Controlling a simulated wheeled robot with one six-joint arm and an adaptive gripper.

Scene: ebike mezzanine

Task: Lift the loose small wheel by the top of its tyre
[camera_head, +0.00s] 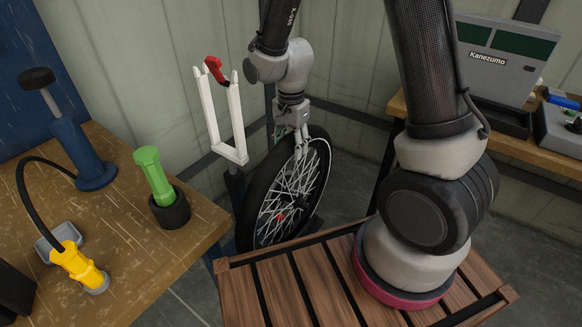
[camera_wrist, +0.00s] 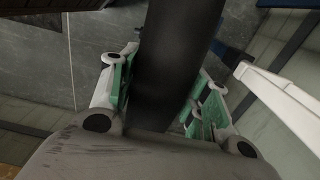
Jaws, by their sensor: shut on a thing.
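The small wheel (camera_head: 262,206) has a black tyre, silver spokes and a red spot near its hub. It stands upright beyond the slatted wooden top in the head view. My gripper (camera_head: 297,133) is at the top of the tyre, pointing down. In the wrist view the dark tyre (camera_wrist: 180,60) runs between the two green-padded fingers of my gripper (camera_wrist: 165,105), which is shut on it. The wheel's lower edge is hidden behind the slatted top, so I cannot tell whether it touches the floor.
A white fork (camera_head: 239,120) with a red clip stands just left of the wheel. A workbench (camera_head: 130,240) at left holds a green-handled tool, a yellow tool and a blue pump. The slatted wooden top (camera_head: 290,290) is in front. Another bench (camera_head: 520,150) is at right.

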